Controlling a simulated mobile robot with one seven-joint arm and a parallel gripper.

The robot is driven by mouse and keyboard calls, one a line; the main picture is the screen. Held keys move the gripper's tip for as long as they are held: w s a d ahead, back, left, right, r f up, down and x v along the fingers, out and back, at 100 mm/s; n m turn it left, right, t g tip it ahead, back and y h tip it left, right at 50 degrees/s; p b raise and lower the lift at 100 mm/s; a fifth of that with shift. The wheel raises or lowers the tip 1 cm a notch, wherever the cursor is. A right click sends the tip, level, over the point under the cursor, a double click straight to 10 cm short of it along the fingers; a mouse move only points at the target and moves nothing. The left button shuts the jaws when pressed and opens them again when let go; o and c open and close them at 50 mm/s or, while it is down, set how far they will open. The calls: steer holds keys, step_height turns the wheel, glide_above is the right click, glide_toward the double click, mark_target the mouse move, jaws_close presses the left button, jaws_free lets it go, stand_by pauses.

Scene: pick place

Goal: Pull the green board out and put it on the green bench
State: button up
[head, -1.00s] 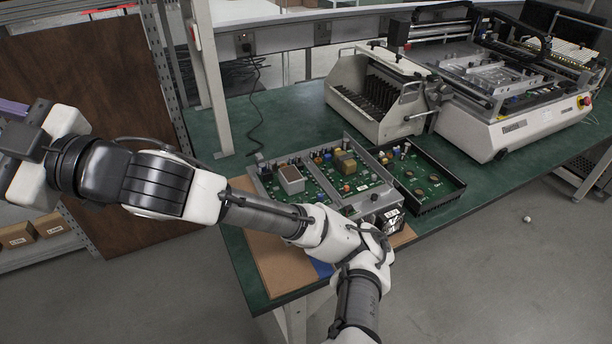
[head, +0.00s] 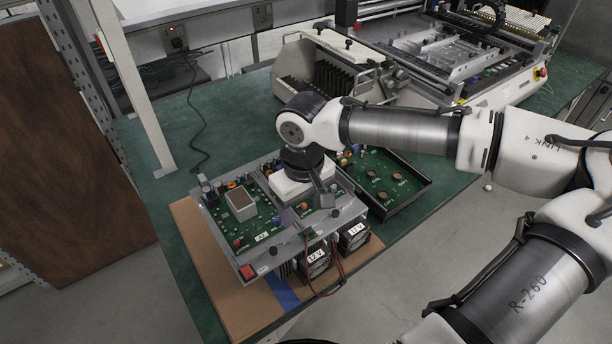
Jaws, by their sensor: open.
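A green circuit board (head: 243,212) with components sits in an open grey metal chassis (head: 283,247). Another green board (head: 385,182) lies in a black tray at the chassis's right. I cannot tell from the view which board the task means. My gripper (head: 307,208) is open, pointing down over the right part of the chassis, and hides some of what lies there. A purplish finger shows near the board's components; contact cannot be told. The green bench (head: 150,135) has a clear top behind and left of the chassis.
A brown mat (head: 215,285) lies under the chassis. Fans and red wires (head: 338,265) are at its front. A slotted rack (head: 330,70) and a large machine (head: 470,65) stand behind. A white post (head: 135,85) and black cable (head: 195,115) are at the left.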

mark_target(308, 231)
steer(key=shift+w+d+r, duration=0.1)
steer(key=shift+w+d, duration=0.1)
steer(key=shift+d, duration=0.4)
steer(key=shift+s+f+b, duration=0.15)
steer(key=shift+f+b, duration=0.75)
steer(key=shift+b, duration=0.1)
step_height(308, 231, down, 7)
steer(key=b, duration=0.5)
steer(key=shift+f+b, duration=0.2)
steer(key=shift+b, duration=0.1)
steer(key=c, duration=1.3)
steer(key=shift+r+p, duration=0.25)
steer(key=shift+p, duration=0.05)
steer(key=shift+r+p, duration=0.35)
steer(key=shift+p, duration=0.05)
